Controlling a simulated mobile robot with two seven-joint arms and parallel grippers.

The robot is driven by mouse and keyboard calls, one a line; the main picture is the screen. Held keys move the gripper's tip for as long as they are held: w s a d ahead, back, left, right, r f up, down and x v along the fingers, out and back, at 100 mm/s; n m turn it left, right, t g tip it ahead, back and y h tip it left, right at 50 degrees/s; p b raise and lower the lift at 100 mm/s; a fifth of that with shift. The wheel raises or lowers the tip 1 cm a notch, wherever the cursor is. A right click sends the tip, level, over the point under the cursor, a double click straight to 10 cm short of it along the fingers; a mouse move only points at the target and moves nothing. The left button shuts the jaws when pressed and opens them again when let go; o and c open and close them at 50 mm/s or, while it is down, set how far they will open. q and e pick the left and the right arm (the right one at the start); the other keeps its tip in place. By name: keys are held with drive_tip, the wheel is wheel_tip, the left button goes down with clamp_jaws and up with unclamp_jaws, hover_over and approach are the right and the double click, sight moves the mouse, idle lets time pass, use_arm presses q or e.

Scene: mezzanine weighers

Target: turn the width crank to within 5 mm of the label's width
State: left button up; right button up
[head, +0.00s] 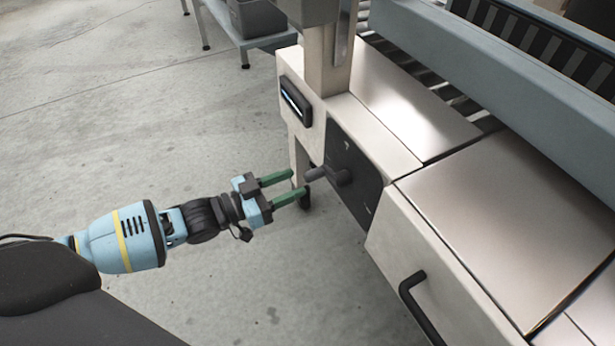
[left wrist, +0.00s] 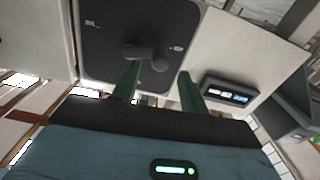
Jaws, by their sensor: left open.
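The width crank (head: 328,175) is a dark grey handle on a dark plate (head: 355,172) on the side of the metal machine. In the left wrist view the crank (left wrist: 148,54) shows ahead of my fingers, with its dark plate (left wrist: 110,38) behind it. My left gripper (head: 299,186) is open, its two green fingers pointing at the crank knob, close to it. In the left wrist view my left gripper (left wrist: 157,75) has the crank in line with the gap; whether they touch I cannot tell. A small display (head: 295,102) sits beside the plate; its digits are unreadable. My right gripper is out of view.
The machine's metal top (head: 500,215) and a drawer with a black handle (head: 424,308) lie right of the crank. A blue table (head: 243,40) stands at the back. The concrete floor (head: 130,130) around my left arm is clear.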

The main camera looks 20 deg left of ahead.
sight(305, 177)
use_arm(q)
drive_tip(key=b+x, duration=0.1)
drive_tip(key=x, duration=0.2)
drive_tip(key=shift+w+d+f, duration=0.1)
drive_tip(key=shift+w+d, duration=0.15)
drive_tip(key=shift+w, duration=0.05)
drive_tip(key=shift+w+d, duration=0.3)
drive_tip(key=shift+w, duration=0.15)
clamp_jaws()
drive_tip(key=shift+r+m+p, duration=0.3)
drive_tip(key=shift+m, duration=0.1)
